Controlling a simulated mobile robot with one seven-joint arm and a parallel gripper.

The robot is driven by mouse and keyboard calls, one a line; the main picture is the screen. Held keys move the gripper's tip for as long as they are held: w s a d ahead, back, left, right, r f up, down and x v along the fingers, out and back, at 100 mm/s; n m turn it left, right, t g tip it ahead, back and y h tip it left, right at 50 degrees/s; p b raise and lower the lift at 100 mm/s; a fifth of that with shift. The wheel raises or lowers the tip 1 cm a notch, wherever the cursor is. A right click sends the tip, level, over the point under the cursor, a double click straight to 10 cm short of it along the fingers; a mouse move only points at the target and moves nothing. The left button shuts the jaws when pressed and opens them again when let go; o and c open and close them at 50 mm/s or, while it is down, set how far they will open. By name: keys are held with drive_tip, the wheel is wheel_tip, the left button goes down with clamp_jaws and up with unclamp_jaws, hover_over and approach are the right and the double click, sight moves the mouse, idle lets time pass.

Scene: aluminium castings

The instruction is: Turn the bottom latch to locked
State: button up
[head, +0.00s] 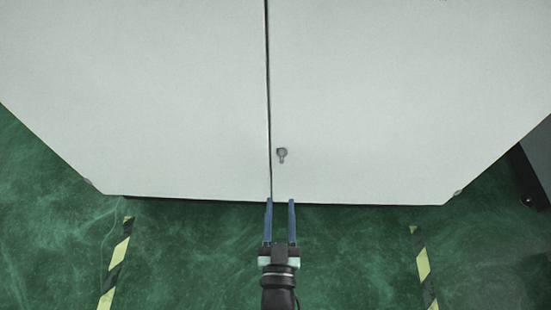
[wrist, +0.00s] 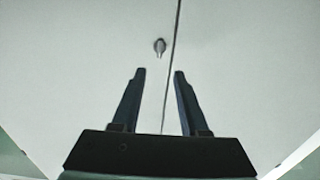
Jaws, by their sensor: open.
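The latch (head: 282,155) is a small grey knob with a short tab, on the right door of a white cabinet, just right of the door seam. Its tab points down in the head view. It also shows in the wrist view (wrist: 159,47), beyond the fingertips and left of the seam. My gripper (head: 280,201) is open and empty, with two blue fingers pointing at the cabinet. In the head view it is below the latch and apart from it. In the wrist view the fingertips (wrist: 159,73) stand to either side of the latch's line.
The white cabinet doors (head: 150,90) meet at a dark vertical seam (head: 268,90). The floor is green with yellow and black striped tape (head: 120,250) at left and more tape (head: 423,265) at right. A dark object (head: 530,175) stands at the far right.

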sight(282, 159)
drive_tip(key=w+b, duration=0.3)
drive_tip(key=w, duration=0.8)
drive_tip(key=shift+w, duration=0.35)
clamp_jaws()
